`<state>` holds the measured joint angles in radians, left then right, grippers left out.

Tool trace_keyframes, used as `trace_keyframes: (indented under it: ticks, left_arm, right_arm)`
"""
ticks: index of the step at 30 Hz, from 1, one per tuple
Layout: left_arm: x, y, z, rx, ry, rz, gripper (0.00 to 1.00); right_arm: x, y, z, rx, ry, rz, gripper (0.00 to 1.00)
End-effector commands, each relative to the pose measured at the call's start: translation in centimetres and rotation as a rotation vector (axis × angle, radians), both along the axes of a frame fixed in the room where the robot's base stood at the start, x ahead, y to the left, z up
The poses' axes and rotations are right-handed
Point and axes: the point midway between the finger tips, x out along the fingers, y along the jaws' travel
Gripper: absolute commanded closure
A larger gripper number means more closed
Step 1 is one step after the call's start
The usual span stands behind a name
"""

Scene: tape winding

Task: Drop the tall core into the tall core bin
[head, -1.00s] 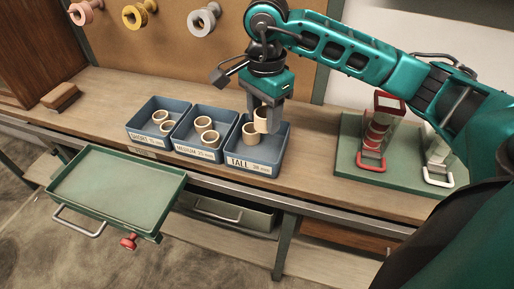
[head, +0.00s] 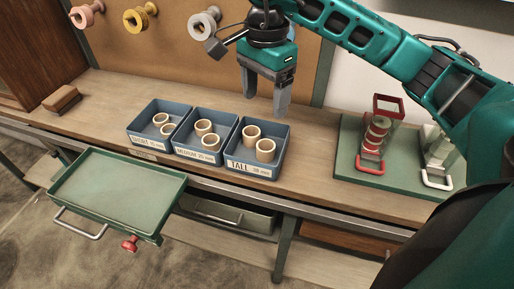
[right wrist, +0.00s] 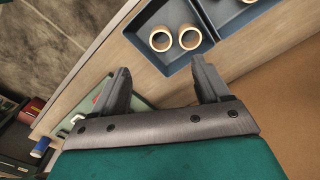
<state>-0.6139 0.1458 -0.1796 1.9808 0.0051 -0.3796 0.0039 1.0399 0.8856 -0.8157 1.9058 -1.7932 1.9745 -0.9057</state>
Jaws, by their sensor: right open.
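The tall core bin (head: 238,166) is the right-hand blue bin of three, labelled TALL. Two tall cores stand upright in it side by side, one at the back left (head: 251,134) and one at the front right (head: 266,149). My right gripper (head: 265,106) is open and empty, above and behind the tall bin. In the right wrist view its two fingers (right wrist: 165,82) are spread with nothing between them, and a blue bin with two cores (right wrist: 161,40) lies beyond them. My left gripper is not in view.
The short bin (head: 138,139) and medium bin (head: 188,153) stand to the left, each with two cores. A green tray (head: 115,190) juts out at the front left. A green board (head: 346,150) with a red-framed holder (head: 389,105) stands right. Spools hang on the back board.

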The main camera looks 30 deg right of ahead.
Motion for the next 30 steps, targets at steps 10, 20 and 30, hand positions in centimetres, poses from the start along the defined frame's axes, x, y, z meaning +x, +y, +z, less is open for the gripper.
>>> trace_keyframes:
  ticks: [10,20,30]
  left_arm:
    - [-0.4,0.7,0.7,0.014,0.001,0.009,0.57]
    - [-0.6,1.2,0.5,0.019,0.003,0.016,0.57]
    - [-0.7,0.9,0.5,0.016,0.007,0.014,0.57]
  right_arm:
    - [0.0,0.0,6.3,-0.001,-0.002,-0.001,0.25]
    - [0.0,0.0,7.1,0.0,0.001,0.0,0.25]
    - [0.0,0.0,7.1,0.0,0.001,0.0,0.25]
